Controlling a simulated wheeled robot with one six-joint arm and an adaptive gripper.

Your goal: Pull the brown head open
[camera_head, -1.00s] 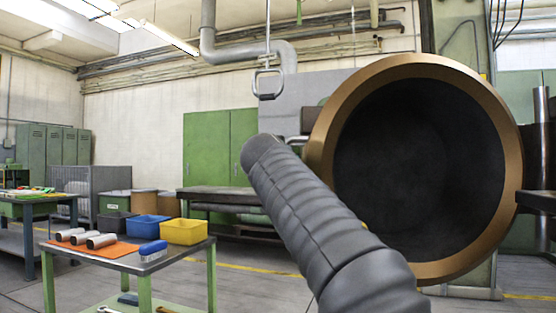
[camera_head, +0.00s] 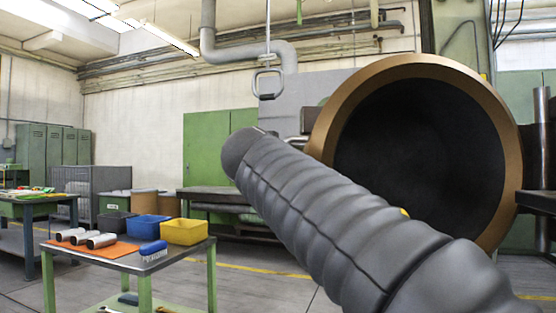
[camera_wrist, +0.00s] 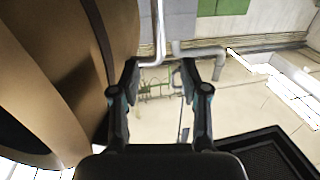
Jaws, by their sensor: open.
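The brown head (camera_head: 340,105) is a large round ring with a dark, hollow inside, at the right of the head view. My grey sleeved arm crosses in front of its lower left part. In the wrist view its curved brown side (camera_wrist: 100,35) fills the left, close beside my gripper's left finger; I cannot tell whether they touch. My gripper (camera_wrist: 160,78) is open, with nothing clearly held between its fingers. In the head view the gripper is not seen.
A grey handle (camera_head: 268,84) hangs left of the head. A green-legged table (camera_head: 120,262) at lower left bears a blue bin (camera_head: 148,229), a yellow bin (camera_head: 186,232), a brush (camera_head: 153,250) and metal cylinders. Floor between the table and my arm is clear.

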